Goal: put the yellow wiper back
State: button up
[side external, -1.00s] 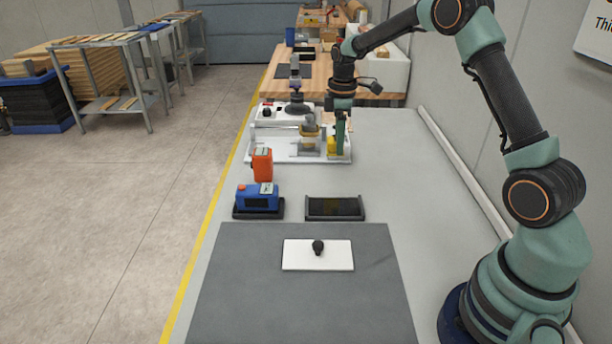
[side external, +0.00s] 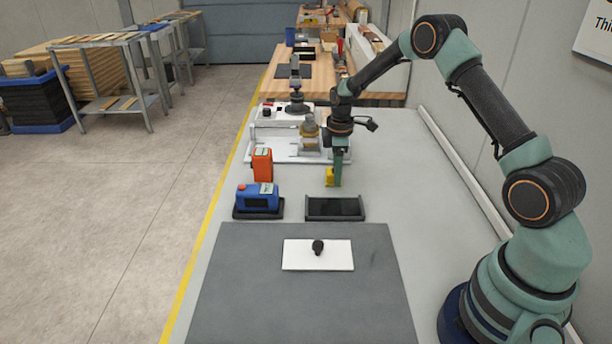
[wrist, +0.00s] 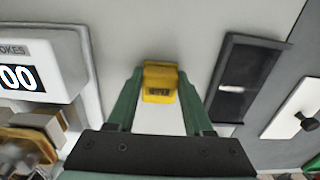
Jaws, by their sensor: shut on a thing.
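The yellow wiper (side external: 329,176) is a small yellow block held at the tips of my gripper (side external: 337,178). In the wrist view the wiper (wrist: 160,84) sits between the two green fingers (wrist: 159,98), with dark lettering on its face. My gripper is shut on it, low over the grey bench behind the black tray. The black tray (side external: 311,216) has a dark recessed floor and no wiper in it. It also shows in the wrist view (wrist: 222,105), right of the wiper. Whether the wiper touches the bench is hard to tell.
The white coater (side external: 262,150) with its roller parts stands behind my gripper. A white plate (side external: 335,262) with a black knob (side external: 318,247) lies on the dark grey mat (side external: 230,290). The bench right of the tray is clear.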

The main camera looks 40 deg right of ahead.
jog(key=shift+f, duration=0.1)
jog(key=o, duration=1.2)
jog(key=s+a+r+m+t, duration=0.1)
jog(key=s+a+r, duration=0.1)
jog(key=r, duration=0.8)
jog(key=s+a+r+m, duration=0.1)
jog(key=a+r, duration=0.2)
jog(key=r, duration=0.6)
jog(key=shift+s+a+r+m+t, duration=0.8)
jog(key=shift+s+a+m, duration=0.6)
jog(key=shift+s, duration=1.4)
jog(key=shift+s+a+r+m+t, duration=0.85)
jog(key=shift+s+a, duration=1)
jog(key=shift+s, duration=0.9)
jog(key=shift+s+a+r+m+t, duration=0.8)
jog(key=shift+s+a+m, duration=0.65)
jog(key=shift+s, duration=1.35)
jog(key=shift+a+r, duration=0.15)
